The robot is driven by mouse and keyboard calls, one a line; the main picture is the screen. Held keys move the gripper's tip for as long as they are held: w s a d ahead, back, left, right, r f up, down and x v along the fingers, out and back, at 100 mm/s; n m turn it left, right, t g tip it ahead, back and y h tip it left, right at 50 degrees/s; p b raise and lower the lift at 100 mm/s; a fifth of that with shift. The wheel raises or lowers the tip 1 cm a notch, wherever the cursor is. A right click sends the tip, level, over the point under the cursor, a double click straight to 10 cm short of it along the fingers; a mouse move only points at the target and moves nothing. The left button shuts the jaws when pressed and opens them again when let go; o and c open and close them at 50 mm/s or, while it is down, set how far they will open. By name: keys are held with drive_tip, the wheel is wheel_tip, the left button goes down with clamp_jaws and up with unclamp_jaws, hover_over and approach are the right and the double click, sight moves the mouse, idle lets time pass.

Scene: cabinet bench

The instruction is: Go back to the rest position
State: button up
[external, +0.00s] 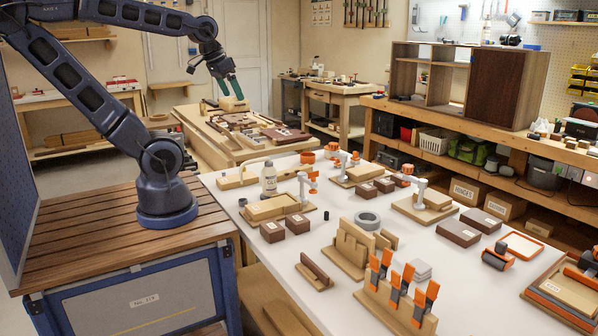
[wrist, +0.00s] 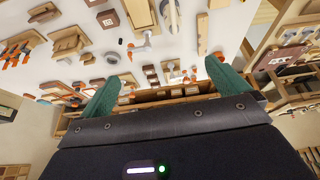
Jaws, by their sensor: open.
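My arm stands on the slatted wooden bench (external: 110,240) at the left and reaches up and over to the right. My gripper (external: 231,90) hangs high at the upper middle of the external view, its green fingers pointing down. In that view it overlaps the far wooden bench (external: 215,147), and I cannot tell its exact height above it. In the wrist view my gripper (wrist: 163,88) shows its two green fingers spread wide apart. Nothing is between them; it is open and empty.
A wooden cabinet (external: 495,88) stands on the right bench. A blue panel (external: 22,190) rises at the left. Open air surrounds my gripper.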

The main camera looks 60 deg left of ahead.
drive_tip(key=shift+s+d, duration=0.15)
drive_tip(key=shift+s, duration=0.45)
